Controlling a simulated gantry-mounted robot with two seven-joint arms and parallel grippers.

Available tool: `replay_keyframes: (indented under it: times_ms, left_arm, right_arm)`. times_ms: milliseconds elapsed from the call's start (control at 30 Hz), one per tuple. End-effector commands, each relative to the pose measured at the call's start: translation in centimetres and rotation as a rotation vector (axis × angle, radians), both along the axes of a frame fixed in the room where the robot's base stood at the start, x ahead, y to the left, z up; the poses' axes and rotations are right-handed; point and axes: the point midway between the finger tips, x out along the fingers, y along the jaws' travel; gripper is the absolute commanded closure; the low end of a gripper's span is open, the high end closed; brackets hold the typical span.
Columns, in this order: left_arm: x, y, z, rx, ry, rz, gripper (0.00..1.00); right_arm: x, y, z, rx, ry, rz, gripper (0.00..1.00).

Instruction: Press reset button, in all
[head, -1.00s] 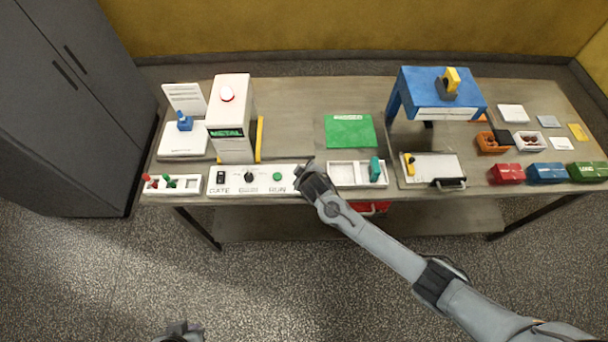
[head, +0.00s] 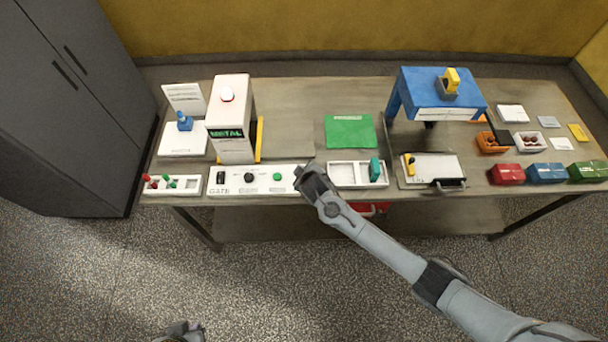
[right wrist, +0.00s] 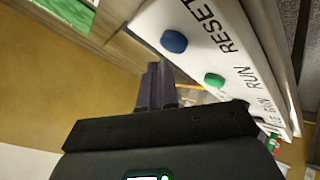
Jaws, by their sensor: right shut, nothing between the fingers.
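The blue reset button (right wrist: 173,41) is on the white control panel in the right wrist view, beside the word RESET. In the head view my right gripper covers it at the right end of the panel (head: 230,190). My right gripper (head: 303,170) is shut and empty. Its fingertips (right wrist: 154,72) show just below the blue button in the right wrist view; I cannot tell if they touch it. The green run button (head: 277,177) also shows in the right wrist view (right wrist: 214,80). My left gripper (head: 182,331) is only partly in view at the bottom edge, away from the table.
A black knob (head: 249,177) and a black switch (head: 220,178) are left of the green button. A white tray (head: 343,175) lies right of the gripper.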

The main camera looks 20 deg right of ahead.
Motion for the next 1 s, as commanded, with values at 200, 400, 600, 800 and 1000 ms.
replay_keyframes:
  times_ms: [200, 400, 600, 800, 1000]
  left_arm:
    - [-0.02, 0.08, -0.03, 0.004, 0.0, -0.002, 1.0]
    - [-0.04, 0.25, -0.05, 0.011, 0.0, -0.007, 1.0]
    - [-0.04, 0.33, -0.07, 0.014, 0.001, -0.009, 1.0]
    - [-0.04, 0.31, -0.18, 0.014, 0.001, -0.008, 1.0]
    - [-0.03, 0.17, -0.27, 0.008, 0.001, -0.005, 1.0]
  right_arm:
    - [0.0, 0.0, 0.0, 0.0, 0.0, 0.0, 1.0]
    - [0.0, 0.0, 0.0, 0.0, 0.0, 0.0, 1.0]
    - [0.0, 0.01, -0.01, 0.0, 0.0, 0.0, 1.0]
    - [-0.02, 0.02, -0.38, 0.0, 0.001, -0.001, 1.0]
    - [-0.01, 0.01, -0.87, 0.0, 0.0, 0.0, 1.0]
